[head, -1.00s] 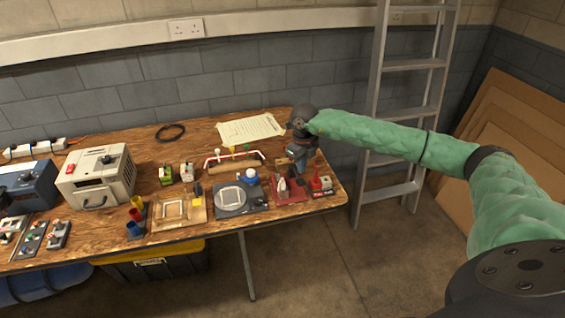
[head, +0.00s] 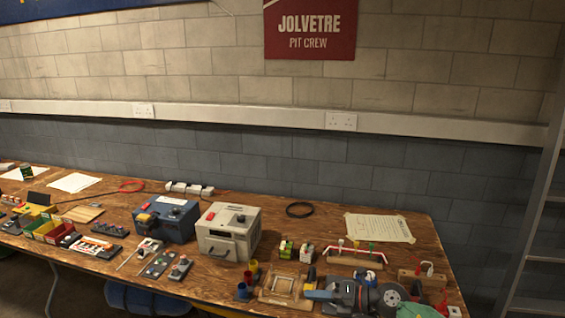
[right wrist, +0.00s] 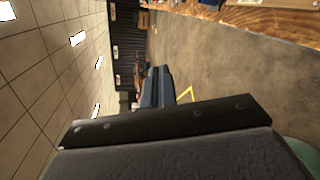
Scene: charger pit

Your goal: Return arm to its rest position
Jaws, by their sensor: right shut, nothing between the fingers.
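My right gripper (head: 312,294) is low in the head view, by the front right part of the wooden table (head: 120,262). Its blue-grey fingers point left and look closed and empty. The dark wrist and a bit of my green arm show to their right, and much of the arm is cut off by the bottom edge. In the right wrist view the gripper (right wrist: 158,84) has its fingers together, with open room and floor beyond. My left gripper is not in view.
A beige box unit (head: 228,232) and a blue unit (head: 166,217) stand mid-table. A wooden frame (head: 284,287) lies left of the fingertips. A coloured-ended rack (head: 355,256) and a paper sheet (head: 378,227) lie behind. A ladder (head: 535,225) stands at right.

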